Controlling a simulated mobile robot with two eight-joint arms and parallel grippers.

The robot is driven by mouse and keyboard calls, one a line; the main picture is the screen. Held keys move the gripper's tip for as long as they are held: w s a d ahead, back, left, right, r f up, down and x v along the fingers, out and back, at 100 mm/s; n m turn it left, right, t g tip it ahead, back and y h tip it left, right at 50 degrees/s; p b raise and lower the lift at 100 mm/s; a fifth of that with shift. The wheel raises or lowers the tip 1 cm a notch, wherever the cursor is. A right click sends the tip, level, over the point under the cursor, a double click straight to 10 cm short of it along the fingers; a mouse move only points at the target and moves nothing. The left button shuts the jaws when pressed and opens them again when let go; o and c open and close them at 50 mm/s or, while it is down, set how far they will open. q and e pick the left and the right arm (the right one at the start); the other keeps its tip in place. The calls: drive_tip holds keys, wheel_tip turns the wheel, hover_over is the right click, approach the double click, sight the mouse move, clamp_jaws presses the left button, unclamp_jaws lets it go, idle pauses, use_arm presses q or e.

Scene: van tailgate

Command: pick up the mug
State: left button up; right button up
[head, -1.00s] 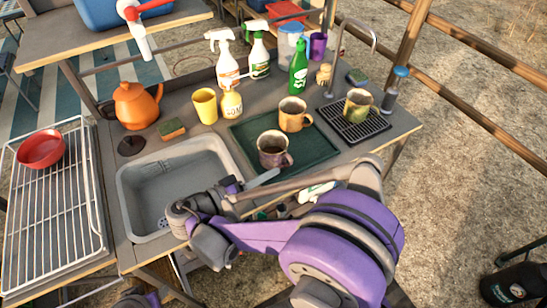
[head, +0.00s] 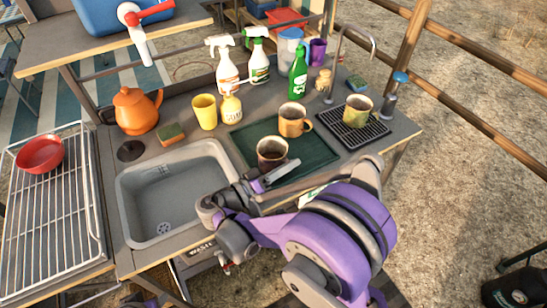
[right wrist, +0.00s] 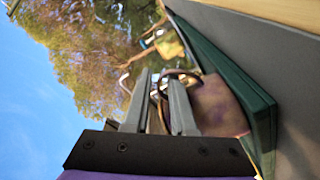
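A dark brown-purple mug (head: 270,147) stands upright near the front left of the green tray (head: 322,159). My right gripper (head: 278,174) is at its front right side, with the fingertips by its handle. In the right wrist view the gripper (right wrist: 160,90) is open, a gap showing between its two fingers. The mug (right wrist: 222,108) is beside the right-hand finger there, and the handle loop (right wrist: 187,72) shows by that fingertip. Whether the fingers touch the handle I cannot tell. A tan mug (head: 291,124) and a green-yellow mug (head: 357,108) stand behind and to the right.
The sink basin (head: 180,185) is left of the tray. A yellow cup (head: 204,112), a yellow bottle (head: 231,107), spray bottles (head: 227,72) and a green bottle (head: 298,75) stand behind. A faucet (head: 352,30) rises at the back right by a black drain rack (head: 372,131).

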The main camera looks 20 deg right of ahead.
drive_tip(key=shift+d, duration=0.35)
clamp_jaws()
idle(1.2)
